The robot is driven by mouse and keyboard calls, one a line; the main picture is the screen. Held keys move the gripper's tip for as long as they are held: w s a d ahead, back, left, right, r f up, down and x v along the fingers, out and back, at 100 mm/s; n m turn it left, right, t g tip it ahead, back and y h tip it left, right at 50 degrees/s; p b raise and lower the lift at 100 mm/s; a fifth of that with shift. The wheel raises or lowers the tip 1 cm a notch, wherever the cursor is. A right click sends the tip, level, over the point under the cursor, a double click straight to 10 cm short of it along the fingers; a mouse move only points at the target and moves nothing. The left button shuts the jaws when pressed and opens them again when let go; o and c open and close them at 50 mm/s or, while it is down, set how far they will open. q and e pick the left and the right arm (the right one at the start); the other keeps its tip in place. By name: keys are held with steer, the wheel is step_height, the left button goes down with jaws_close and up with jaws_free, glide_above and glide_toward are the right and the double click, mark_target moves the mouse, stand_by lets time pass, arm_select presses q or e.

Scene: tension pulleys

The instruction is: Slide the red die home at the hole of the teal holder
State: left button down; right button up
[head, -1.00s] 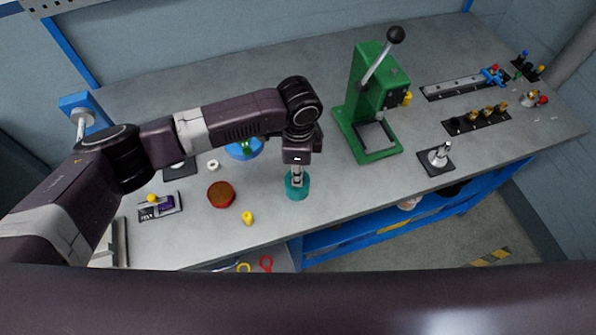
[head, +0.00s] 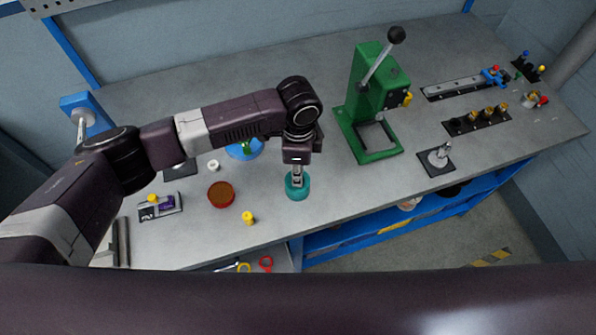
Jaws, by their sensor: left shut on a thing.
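The teal holder (head: 298,191) is a short round cup standing near the front edge of the bench, left of the green press. My left gripper (head: 297,178) points straight down at the top of the holder, its fingers at or just inside the rim. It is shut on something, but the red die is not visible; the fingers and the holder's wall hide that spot. The hole of the holder is covered by the gripper. My right gripper is not in view.
A green lever press (head: 367,110) stands to the right. A red round dish (head: 221,194), a yellow part (head: 249,218) and a white ring (head: 213,165) lie to the left. A blue round base (head: 245,150) sits behind my arm. The bench's front edge is close.

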arm_select(q)
steer(key=c, duration=1.7)
jaws_free()
steer(key=shift+r, duration=0.15)
steer(key=shift+r, duration=1.85)
jaws_close()
